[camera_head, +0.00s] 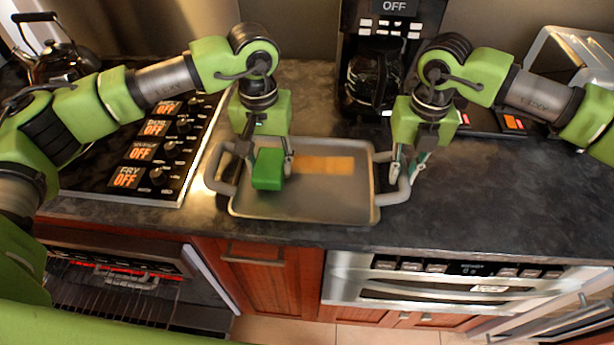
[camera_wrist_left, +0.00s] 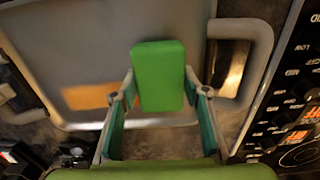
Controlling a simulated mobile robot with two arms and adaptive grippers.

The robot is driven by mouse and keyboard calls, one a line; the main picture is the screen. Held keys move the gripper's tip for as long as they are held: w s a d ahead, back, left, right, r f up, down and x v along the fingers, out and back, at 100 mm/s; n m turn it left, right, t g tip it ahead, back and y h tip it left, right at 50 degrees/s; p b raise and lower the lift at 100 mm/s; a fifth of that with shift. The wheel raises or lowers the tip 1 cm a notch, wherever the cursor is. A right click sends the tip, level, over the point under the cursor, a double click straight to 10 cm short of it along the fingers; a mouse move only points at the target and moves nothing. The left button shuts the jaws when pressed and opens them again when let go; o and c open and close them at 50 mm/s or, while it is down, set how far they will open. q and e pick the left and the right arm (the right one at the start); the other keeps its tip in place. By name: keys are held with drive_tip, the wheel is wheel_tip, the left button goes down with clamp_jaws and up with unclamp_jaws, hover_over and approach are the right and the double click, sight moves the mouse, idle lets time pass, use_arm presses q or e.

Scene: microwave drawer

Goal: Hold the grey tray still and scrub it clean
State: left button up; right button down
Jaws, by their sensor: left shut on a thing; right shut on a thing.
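The grey tray (camera_head: 330,205) lies flat on the dark countertop, with a handle at each end. An orange patch (camera_head: 325,165) marks its surface toward the back; it also shows in the left wrist view (camera_wrist_left: 88,96). My left gripper (camera_head: 268,168) is shut on a green block-shaped sponge (camera_head: 267,170) over the left part of the tray. The sponge also sits between the fingers in the left wrist view (camera_wrist_left: 158,76). I cannot tell whether it touches the tray. My right gripper (camera_head: 405,172) is shut on the tray's right handle (camera_head: 398,188).
A stove panel with several knobs (camera_head: 150,150) lies to the left of the tray, with a kettle (camera_head: 55,50) behind it. A coffee maker (camera_head: 375,75) stands at the back. The counter right of the tray (camera_head: 510,195) is clear. Ovens and a wooden cabinet (camera_head: 265,285) sit below the front edge.

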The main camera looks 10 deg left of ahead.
sight(309, 179)
use_arm(q)
drive_tip(key=shift+f, duration=0.55)
drive_tip(key=shift+d, duration=0.15)
drive_tip(key=shift+d, duration=2.65)
drive_tip(key=shift+d, duration=1.35)
